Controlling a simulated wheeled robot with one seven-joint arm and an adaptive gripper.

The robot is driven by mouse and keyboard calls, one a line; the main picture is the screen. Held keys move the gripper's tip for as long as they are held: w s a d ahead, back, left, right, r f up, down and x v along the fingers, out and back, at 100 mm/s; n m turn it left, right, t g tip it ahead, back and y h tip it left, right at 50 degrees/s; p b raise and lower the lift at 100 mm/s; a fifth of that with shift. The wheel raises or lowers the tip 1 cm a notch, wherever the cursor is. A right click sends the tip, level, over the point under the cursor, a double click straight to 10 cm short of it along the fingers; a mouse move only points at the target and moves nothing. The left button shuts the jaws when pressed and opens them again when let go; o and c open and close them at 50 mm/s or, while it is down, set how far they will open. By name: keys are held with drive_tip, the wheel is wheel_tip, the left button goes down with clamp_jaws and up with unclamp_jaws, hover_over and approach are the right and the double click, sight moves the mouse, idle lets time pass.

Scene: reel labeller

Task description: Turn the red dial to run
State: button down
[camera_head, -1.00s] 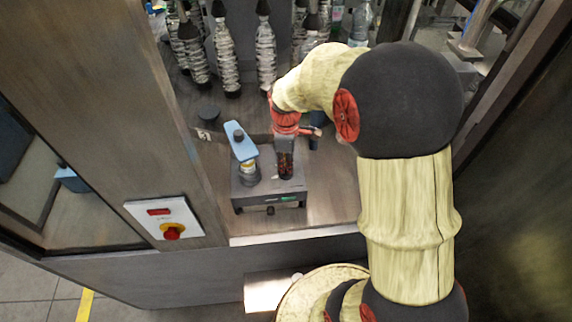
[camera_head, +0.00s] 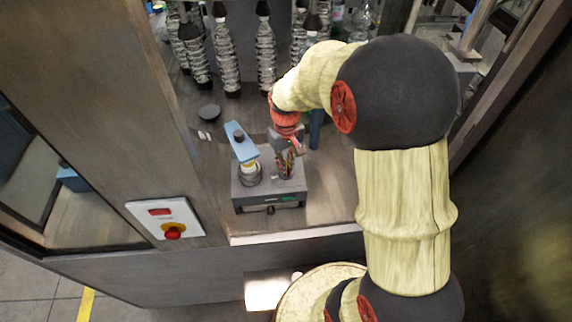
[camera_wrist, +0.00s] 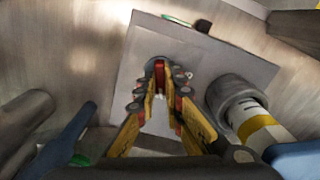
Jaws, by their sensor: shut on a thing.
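The red dial (camera_wrist: 159,72) stands on top of the grey control box (camera_wrist: 205,62), seen in the wrist view between my fingertips. My gripper (camera_wrist: 161,90) is shut on it, with yellow fingers on either side. In the head view, my gripper (camera_head: 286,172) reaches down onto the right part of the grey box (camera_head: 285,190). The dial is hidden there by the fingers. Any run marking or pointer is too small to read.
A blue lever with a black knob (camera_head: 240,143) stands over a round white-and-yellow part (camera_head: 249,167) on the box, close left of my gripper. Several bottles (camera_head: 266,55) stand behind. A white panel with a red knob (camera_head: 173,233) is at lower left.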

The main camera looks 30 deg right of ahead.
drive_tip(key=m, duration=0.5)
drive_tip(key=shift+m, duration=2.5)
drive_tip(key=c, duration=1.9)
unclamp_jaws()
wheel_tip(320, 180, up, 12)
